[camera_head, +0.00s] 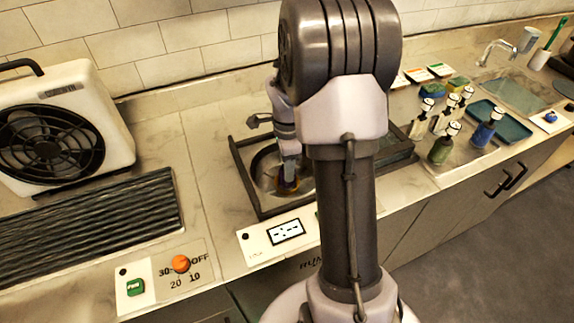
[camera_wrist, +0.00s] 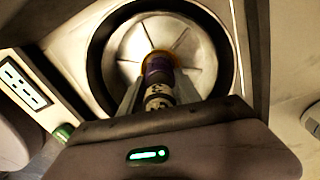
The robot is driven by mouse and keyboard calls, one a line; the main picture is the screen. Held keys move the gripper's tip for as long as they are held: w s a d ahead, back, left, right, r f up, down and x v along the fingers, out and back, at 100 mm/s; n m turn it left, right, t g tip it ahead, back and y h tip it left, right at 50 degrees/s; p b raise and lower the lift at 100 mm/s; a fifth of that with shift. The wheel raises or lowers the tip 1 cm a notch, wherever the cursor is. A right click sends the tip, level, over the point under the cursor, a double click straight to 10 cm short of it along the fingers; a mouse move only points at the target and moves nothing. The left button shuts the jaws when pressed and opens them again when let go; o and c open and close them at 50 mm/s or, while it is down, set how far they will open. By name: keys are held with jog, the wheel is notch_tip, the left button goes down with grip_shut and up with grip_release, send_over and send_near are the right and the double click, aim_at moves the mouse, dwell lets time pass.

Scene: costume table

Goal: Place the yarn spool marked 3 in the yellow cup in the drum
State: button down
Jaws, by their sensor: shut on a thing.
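My gripper (camera_wrist: 157,88) is shut on a purple yarn spool (camera_wrist: 158,72) with a white, dark-marked end; I cannot read the mark clearly. The spool points down into the round metal drum (camera_wrist: 122,48), over its middle. An orange-yellow cup (camera_wrist: 178,57) shows around the spool's far end; I cannot tell how deep the spool sits in it. In the head view, my gripper (camera_head: 289,170) reaches into the drum (camera_head: 263,168), and yellow and blue show at its tip. My arm hides the drum's right part.
A dark frame (camera_head: 240,172) surrounds the drum. At the right, several capped spools (camera_head: 444,147) stand near a blue tray (camera_head: 500,122). A white fan unit (camera_head: 75,120) and a ribbed dark mat (camera_head: 90,225) lie left. A panel with an orange knob (camera_head: 181,263) is in front.

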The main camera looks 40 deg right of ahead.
jog(key=shift+f+b, duration=0.45)
jog(key=shift+f, duration=0.1)
jog(key=shift+c, duration=1.9)
grip_release()
notch_tip(320, 180, up, 7)
jog(key=p, duration=0.5)
jog(key=shift+r, duration=0.15)
